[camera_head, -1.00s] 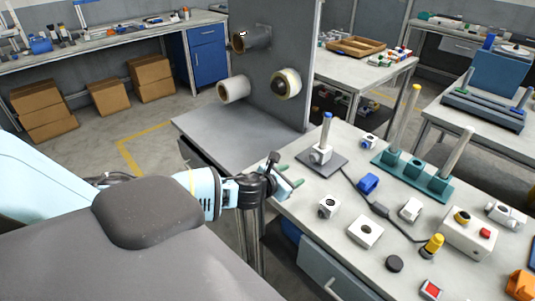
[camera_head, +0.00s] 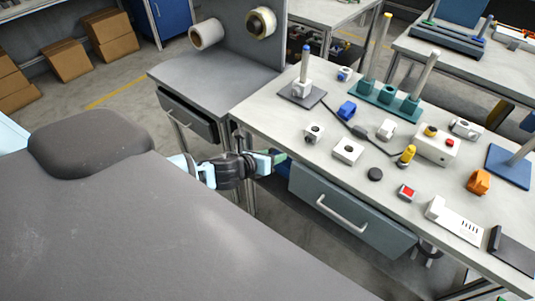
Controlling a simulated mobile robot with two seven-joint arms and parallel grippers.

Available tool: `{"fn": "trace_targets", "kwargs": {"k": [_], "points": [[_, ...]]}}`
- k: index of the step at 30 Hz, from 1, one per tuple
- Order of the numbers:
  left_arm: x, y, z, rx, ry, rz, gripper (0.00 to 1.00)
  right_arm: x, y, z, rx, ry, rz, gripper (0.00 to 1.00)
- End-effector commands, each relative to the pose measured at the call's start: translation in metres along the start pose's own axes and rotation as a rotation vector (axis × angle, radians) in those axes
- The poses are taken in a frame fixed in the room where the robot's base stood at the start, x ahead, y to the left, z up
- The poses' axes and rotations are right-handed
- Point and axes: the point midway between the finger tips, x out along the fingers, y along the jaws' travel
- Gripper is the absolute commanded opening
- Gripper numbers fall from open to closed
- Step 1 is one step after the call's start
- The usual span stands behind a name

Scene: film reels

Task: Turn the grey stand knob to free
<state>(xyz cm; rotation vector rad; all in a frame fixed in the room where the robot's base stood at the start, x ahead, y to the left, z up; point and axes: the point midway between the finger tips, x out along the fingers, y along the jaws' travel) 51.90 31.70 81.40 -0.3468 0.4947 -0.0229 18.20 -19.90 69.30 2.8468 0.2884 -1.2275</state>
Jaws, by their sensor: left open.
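The grey stand (camera_head: 315,98) is a flat dark plate near the far left corner of the white table. It carries an upright metal post (camera_head: 305,65) with a blue tip. A white block (camera_head: 301,88) sits around the foot of the post; its knob is too small to tell how it is turned. My left gripper (camera_head: 276,159) is open and empty at the table's front left edge, in front of and below the stand, apart from it. Its green fingertips are partly seen against the edge. My right gripper is not in view.
A green stand (camera_head: 385,98) with two posts is behind right. A blue block (camera_head: 347,110), white blocks (camera_head: 347,151), a cable and a yellow-topped plug (camera_head: 406,156) lie nearby. A drawer (camera_head: 350,212) is under the front edge. A grey side table (camera_head: 215,85) adjoins on the left.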

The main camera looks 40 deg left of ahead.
Motion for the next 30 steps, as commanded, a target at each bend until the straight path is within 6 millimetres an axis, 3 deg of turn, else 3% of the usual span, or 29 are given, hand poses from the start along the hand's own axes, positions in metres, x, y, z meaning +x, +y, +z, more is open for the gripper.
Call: {"fn": "trace_targets", "kwargs": {"k": [6,12,30], "points": [[-0.008,-0.013,-0.025,-0.170,0.034,-0.020,0.52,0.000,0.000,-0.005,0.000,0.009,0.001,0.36],[-0.012,-0.019,-0.037,-0.263,0.050,-0.026,0.52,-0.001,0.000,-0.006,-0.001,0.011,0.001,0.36],[-0.013,-0.020,-0.041,-0.285,0.054,-0.027,0.52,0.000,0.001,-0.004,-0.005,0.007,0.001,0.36]]}}
